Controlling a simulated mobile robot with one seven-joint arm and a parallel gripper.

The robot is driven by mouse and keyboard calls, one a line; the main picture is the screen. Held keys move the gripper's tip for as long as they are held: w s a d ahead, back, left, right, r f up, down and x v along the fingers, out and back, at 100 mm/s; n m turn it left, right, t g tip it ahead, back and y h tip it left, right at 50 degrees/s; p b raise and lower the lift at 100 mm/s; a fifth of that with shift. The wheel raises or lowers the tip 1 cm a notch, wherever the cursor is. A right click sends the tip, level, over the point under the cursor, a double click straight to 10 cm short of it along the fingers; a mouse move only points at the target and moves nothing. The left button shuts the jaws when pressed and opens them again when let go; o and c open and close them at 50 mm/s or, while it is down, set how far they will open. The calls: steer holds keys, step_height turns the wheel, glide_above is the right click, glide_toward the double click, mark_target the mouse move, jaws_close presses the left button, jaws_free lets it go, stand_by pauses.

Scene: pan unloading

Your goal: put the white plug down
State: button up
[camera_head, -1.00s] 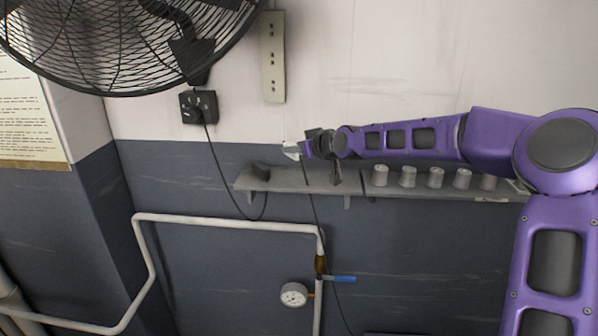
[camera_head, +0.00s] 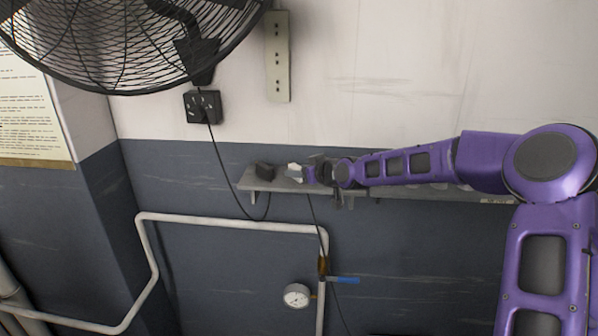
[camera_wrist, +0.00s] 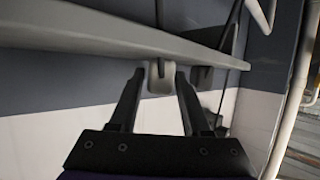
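The white plug (camera_head: 295,168) is at the tip of my gripper (camera_head: 314,172), over the left part of the grey wall shelf (camera_head: 284,186). The wrist view looks upside down, with the pale wall at the bottom. A dark cord hangs below the shelf beneath the plug.
A dark block (camera_head: 264,171) stands on the shelf just left of the plug; it also shows in the wrist view (camera_wrist: 203,76). A black fan (camera_head: 120,40), a dark socket (camera_head: 202,106) and a white power strip (camera_head: 278,58) are above. A pipe (camera_head: 230,224) runs below.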

steer(key=shift+o, duration=0.8)
steer(key=shift+r, duration=0.25)
steer(key=shift+s+d, duration=0.25)
steer(key=shift+d, duration=0.05)
steer(key=p+v, duration=0.1)
steer(key=v, duration=1)
steer(key=shift+r, duration=0.25)
steer(key=shift+s, duration=0.1)
